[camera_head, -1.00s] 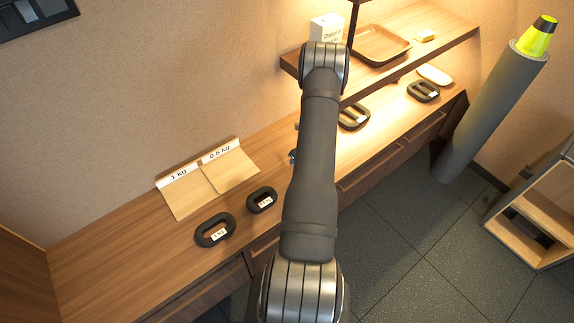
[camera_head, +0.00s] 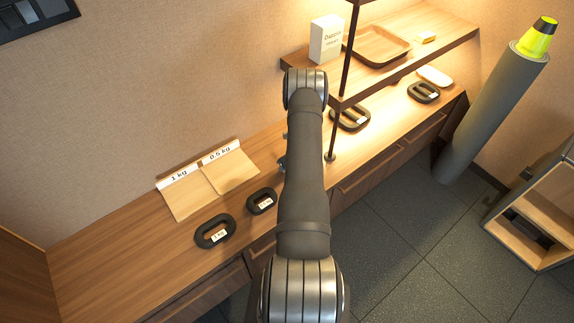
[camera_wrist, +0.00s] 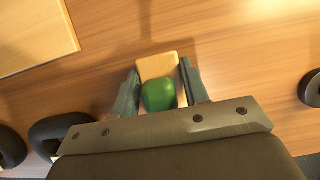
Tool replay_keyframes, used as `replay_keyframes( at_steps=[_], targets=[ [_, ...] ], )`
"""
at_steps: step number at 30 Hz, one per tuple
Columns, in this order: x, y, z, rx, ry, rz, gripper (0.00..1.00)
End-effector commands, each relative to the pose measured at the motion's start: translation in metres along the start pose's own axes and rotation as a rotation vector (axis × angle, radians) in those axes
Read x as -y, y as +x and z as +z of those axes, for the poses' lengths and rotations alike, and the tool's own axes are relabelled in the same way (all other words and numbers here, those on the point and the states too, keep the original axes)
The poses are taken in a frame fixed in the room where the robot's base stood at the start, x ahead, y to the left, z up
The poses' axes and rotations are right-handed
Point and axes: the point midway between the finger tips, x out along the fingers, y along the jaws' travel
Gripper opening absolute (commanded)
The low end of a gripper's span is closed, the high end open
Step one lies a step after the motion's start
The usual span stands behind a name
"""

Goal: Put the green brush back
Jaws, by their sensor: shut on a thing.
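The green brush (camera_wrist: 158,95) shows in the wrist view as a rounded green part in front of a pale wooden block (camera_wrist: 157,66), which seems to belong to it. My gripper (camera_wrist: 161,88) has one finger on each side of the green part and is shut on it. The wooden counter is below, but I cannot tell whether the brush touches it. In the head view my arm hides the brush and most of the gripper.
The counter (camera_head: 110,250) holds two labelled mats (camera_head: 190,195) and dark ring weights (camera_head: 215,231) at the left, with more weights (camera_head: 424,92) at the right. A raised shelf (camera_head: 400,65) with a thin post (camera_head: 345,70) bears a white box (camera_head: 326,40) and a wooden tray (camera_head: 380,57).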

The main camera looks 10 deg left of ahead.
Motion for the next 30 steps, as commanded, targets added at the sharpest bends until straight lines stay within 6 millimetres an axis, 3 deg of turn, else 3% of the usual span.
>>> replay_keyframes(
  at_steps=[3,4,7,20,30],
  targets=[
    [0.000,0.003,-0.001,0.000,0.000,0.000,0.16],
    [0.000,0.003,-0.001,0.000,0.000,0.000,0.43],
    [0.000,0.003,-0.001,0.000,0.000,0.000,0.63],
    [0.001,-0.006,0.001,0.000,0.000,-0.001,0.63],
    [0.001,-0.061,0.001,0.001,0.000,-0.002,0.63]
  ],
)
